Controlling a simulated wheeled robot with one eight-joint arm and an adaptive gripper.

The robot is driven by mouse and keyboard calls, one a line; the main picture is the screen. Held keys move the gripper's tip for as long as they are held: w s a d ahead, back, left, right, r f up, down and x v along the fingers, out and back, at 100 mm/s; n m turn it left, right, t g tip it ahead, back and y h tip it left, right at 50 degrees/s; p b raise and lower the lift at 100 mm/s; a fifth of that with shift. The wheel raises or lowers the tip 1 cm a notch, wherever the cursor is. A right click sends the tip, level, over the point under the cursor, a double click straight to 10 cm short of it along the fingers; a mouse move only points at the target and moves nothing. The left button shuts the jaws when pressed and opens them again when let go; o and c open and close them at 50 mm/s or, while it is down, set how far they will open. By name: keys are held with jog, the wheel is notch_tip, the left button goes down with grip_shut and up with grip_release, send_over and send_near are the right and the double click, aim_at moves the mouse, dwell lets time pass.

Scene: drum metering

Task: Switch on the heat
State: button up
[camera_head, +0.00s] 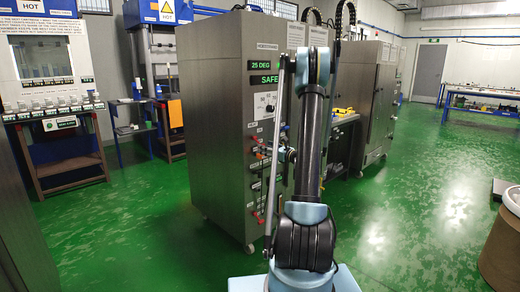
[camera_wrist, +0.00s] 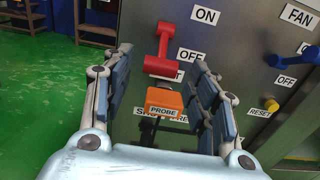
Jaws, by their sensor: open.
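A red lever (camera_wrist: 164,48) is on the grey cabinet panel in the wrist view. Its wide bar is low, beside the OFF label (camera_wrist: 190,53); the ON label (camera_wrist: 205,15) is higher up. The label under the lever is partly hidden, with only a final T readable. My gripper (camera_wrist: 161,62) is open, one finger to each side of the lever in the picture; I cannot tell whether either touches it. The cabinet (camera_head: 215,110) display (camera_head: 263,66) reads 25 DEG and SAFE.
An orange block (camera_wrist: 165,99) labelled PROBE sits below the lever, between the fingers. A blue lever (camera_wrist: 290,58) by the FAN label and a yellow RESET knob (camera_wrist: 271,105) are to the right. Green floor (camera_head: 130,230) is open left of the cabinet. A drum (camera_head: 502,250) stands at right.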

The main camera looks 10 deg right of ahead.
jog(key=shift+x, duration=2.4)
grip_shut()
